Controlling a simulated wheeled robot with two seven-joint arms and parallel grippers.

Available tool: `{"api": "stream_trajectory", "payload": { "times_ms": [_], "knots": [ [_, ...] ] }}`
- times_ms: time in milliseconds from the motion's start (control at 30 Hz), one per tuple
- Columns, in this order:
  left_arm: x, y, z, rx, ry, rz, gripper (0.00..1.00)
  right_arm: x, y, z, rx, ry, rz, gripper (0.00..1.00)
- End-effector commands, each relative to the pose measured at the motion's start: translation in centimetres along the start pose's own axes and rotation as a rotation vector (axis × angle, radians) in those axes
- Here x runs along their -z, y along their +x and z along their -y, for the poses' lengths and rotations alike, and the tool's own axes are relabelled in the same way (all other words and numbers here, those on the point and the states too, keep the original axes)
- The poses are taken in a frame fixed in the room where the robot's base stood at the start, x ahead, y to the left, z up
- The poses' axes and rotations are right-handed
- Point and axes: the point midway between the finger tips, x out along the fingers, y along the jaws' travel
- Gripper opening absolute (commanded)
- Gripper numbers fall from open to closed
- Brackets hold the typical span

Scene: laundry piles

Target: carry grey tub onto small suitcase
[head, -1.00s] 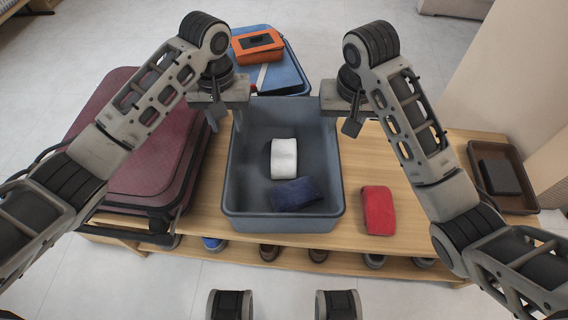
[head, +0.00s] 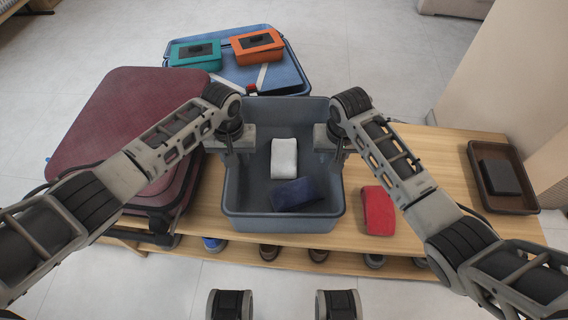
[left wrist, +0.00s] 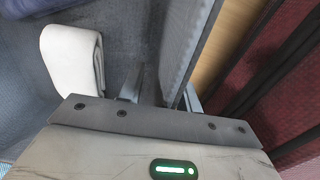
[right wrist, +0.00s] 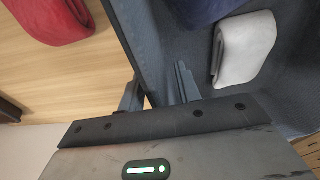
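The grey tub (head: 284,226) stands on the wooden bench, holding a folded white cloth (head: 284,158) and a folded navy cloth (head: 297,194). My left gripper (head: 236,152) is at the tub's left wall; in the left wrist view its open fingers (left wrist: 160,92) straddle that wall, with a gap on the inner side. My right gripper (head: 332,150) is at the right wall; in the right wrist view its open fingers (right wrist: 158,92) straddle the wall. A large maroon suitcase (head: 125,115) lies at the left. A smaller blue suitcase (head: 283,82) lies behind the tub.
A teal box (head: 195,54) and an orange box (head: 258,46) lie on the blue suitcase. A red folded cloth (head: 378,210) lies right of the tub on the bench (head: 440,150). A brown tray (head: 512,205) with a dark item stands at the far right. Shoes show beneath the bench.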

Motion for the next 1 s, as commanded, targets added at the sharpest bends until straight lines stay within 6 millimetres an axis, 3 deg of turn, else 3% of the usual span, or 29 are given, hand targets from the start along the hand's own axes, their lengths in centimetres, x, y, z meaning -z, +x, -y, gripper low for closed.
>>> {"api": "stream_trajectory", "payload": {
  "times_ms": [167,300,733,1000],
  "knots": [
    [0.0,0.0,0.0,0.000,0.000,0.001,0.34,0.0,0.0,0.0,0.000,0.000,0.000,0.34],
    [0.0,0.0,0.0,0.000,0.000,0.001,0.00,0.0,-0.1,0.0,0.000,0.000,0.000,0.00],
    [0.0,-0.5,0.0,0.002,0.002,-0.001,0.00,0.1,-0.6,0.1,0.000,-0.002,-0.002,0.00],
    [0.0,-3.2,0.0,0.003,0.002,0.000,0.00,0.5,-3.2,0.1,-0.001,-0.002,-0.002,0.00]
  ]
}}
